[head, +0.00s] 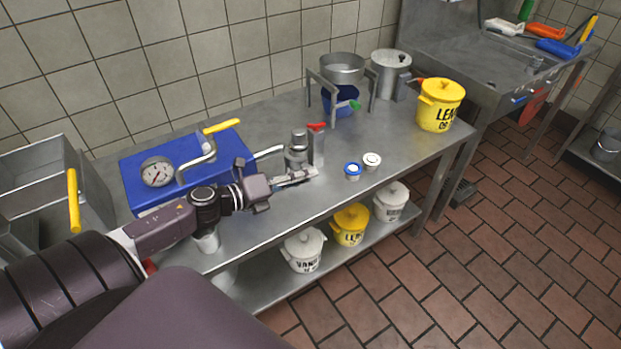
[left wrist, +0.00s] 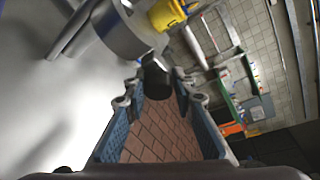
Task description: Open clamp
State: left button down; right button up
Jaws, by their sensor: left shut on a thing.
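The blue machine (head: 158,205) with a round gauge and a yellow lever (head: 222,126) stands on the steel table. At its right end are an upright metal cylinder (head: 298,142) and a grey upright piece with a red top (head: 317,145). My left gripper (head: 308,174) is just in front of these, its fingers pointing right. In the left wrist view, a dark rounded piece (left wrist: 156,82) sits between the fingertips, seemingly the clamp's handle. The fingers are shut on it. The clamp's body is hard to make out. My right gripper is not in view.
Two small cups, one blue-rimmed (head: 352,170) and one white (head: 372,160), stand right of the gripper. A yellow pot (head: 440,107) is at the table's right end. Several lidded pots fill the lower shelf (head: 262,290). A framed pot stand (head: 342,72) is at the back.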

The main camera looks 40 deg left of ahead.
pick_arm(q)
jog(key=shift+s+a+m+g+h+b, duration=0.45)
jog(key=shift+a+m+h+b, duration=0.2)
jog(key=shift+h, duration=0.25)
jog(key=shift+r, duration=0.15)
jog(key=c, duration=1.8)
grip_release()
jog(key=shift+c, duration=0.2)
jog(key=shift+o, duration=0.9)
jog(key=shift+w, duration=0.15)
jog(key=shift+d, duration=0.1)
jog(key=v, duration=0.7)
jog(key=shift+s, duration=0.3)
